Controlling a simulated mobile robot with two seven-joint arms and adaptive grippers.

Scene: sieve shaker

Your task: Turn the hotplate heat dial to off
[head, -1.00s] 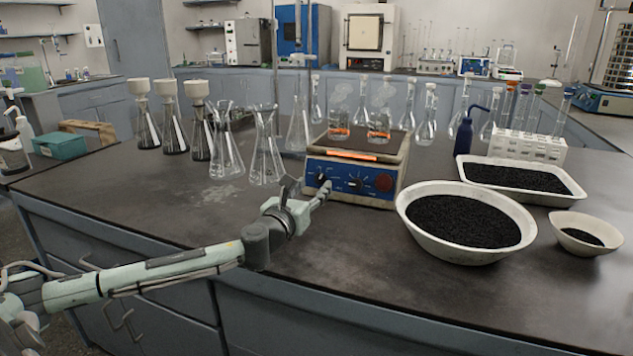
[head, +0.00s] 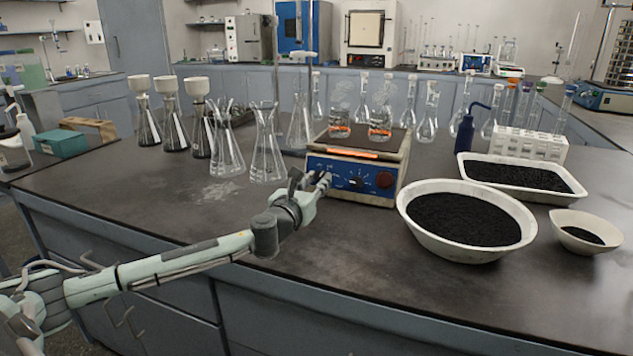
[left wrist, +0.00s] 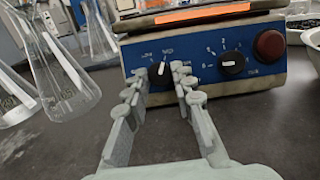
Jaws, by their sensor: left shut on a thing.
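The hotplate (head: 354,146) stands on the bench with its blue front panel facing me. The panel carries a left dial (left wrist: 158,72), a right dial (left wrist: 231,64) with a white pointer, and a red round button (left wrist: 270,45). The labels are too small to read surely, so I cannot tell which is the heat dial. My left gripper (head: 322,180) is at the panel's left side. In the left wrist view its fingers (left wrist: 168,76) stand on both sides of the left dial, shut on it. My right gripper is not in view.
The bench front (head: 330,250) is clear.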

